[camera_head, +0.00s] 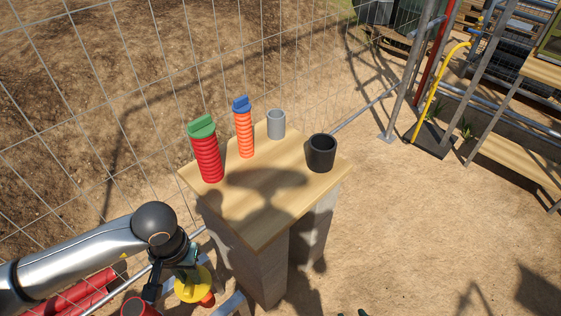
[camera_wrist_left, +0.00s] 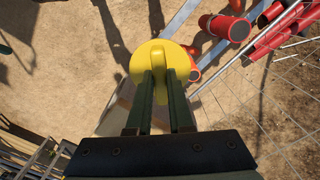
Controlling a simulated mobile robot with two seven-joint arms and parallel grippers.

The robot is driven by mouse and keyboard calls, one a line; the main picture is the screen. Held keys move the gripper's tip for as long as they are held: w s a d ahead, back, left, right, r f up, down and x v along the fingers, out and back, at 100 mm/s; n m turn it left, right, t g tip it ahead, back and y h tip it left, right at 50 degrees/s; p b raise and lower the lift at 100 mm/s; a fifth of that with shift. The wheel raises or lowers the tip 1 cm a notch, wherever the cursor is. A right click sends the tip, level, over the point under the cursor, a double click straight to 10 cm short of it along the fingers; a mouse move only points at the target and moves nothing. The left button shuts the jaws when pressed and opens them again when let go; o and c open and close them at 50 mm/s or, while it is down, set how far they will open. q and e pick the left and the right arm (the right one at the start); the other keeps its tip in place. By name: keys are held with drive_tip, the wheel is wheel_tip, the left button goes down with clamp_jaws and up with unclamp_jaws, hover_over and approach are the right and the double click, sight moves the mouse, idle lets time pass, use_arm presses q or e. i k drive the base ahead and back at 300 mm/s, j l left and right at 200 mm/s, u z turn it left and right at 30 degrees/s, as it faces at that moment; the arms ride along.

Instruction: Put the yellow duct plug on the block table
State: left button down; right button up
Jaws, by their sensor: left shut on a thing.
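The yellow duct plug (camera_head: 192,287) is a round disc with a raised grip bar. My left gripper (camera_head: 188,267) is shut on it and holds it left of the block table, lower in the picture than the tabletop. In the left wrist view the two fingers (camera_wrist_left: 160,85) pinch the bar of the yellow plug (camera_wrist_left: 143,60). The block table (camera_head: 262,231) has a pale wooden top on grey blocks. Small dark tips show at the bottom edge of the head view; I cannot tell whether they are my right gripper.
On the tabletop stand a red ribbed duct with a green plug (camera_head: 207,155), an orange one with a blue plug (camera_head: 243,130), a grey cup (camera_head: 276,125) and a black cup (camera_head: 321,155). The tabletop's front part is bare. A wire fence (camera_head: 120,110) runs behind.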

sight(265, 195)
drive_tip(key=i+l, duration=0.15)
drive_tip(key=l, duration=0.2)
drive_tip(key=i+l+z, duration=0.1)
drive_tip(key=l, duration=0.25)
drive_tip(key=i+l, duration=0.3)
